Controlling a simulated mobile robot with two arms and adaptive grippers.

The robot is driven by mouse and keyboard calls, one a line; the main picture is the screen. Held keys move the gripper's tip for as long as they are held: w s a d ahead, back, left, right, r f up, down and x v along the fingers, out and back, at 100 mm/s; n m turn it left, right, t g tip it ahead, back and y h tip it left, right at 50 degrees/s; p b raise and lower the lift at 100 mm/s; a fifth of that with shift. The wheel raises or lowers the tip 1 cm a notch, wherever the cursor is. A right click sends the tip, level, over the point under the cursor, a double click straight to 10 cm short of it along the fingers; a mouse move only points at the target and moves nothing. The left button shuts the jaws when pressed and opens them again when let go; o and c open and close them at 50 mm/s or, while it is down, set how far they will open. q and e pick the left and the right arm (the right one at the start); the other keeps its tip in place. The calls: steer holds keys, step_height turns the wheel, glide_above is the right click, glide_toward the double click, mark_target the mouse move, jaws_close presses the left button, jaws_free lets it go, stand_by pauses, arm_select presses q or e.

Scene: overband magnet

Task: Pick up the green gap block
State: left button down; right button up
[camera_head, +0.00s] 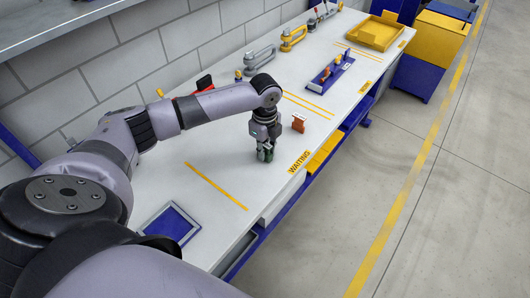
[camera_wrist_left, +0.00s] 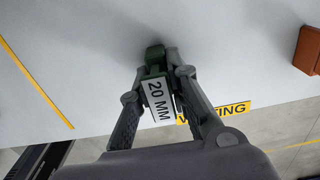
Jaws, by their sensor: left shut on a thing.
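The green gap block (camera_wrist_left: 154,60) carries a white "20 MM" label and sits between the two fingers of my left gripper (camera_wrist_left: 163,75) in the left wrist view. In the head view my left gripper (camera_head: 266,150) points down at the white bench, with a bit of the green block (camera_head: 266,155) showing at its fingertips. The gripper is shut on the block. The fingers hide part of the block, and I cannot tell whether it touches the bench. My right gripper is not in view.
The white bench (camera_head: 225,165) has yellow lines and a "WAITING" label (camera_head: 299,161) near its front edge. An orange block (camera_head: 299,123) stands right of the gripper.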

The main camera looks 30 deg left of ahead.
mark_target(265, 145)
arm_select(q)
steer(key=shift+r, duration=0.15)
step_height(265, 145, up, 20)
steer(key=shift+b, duration=0.35)
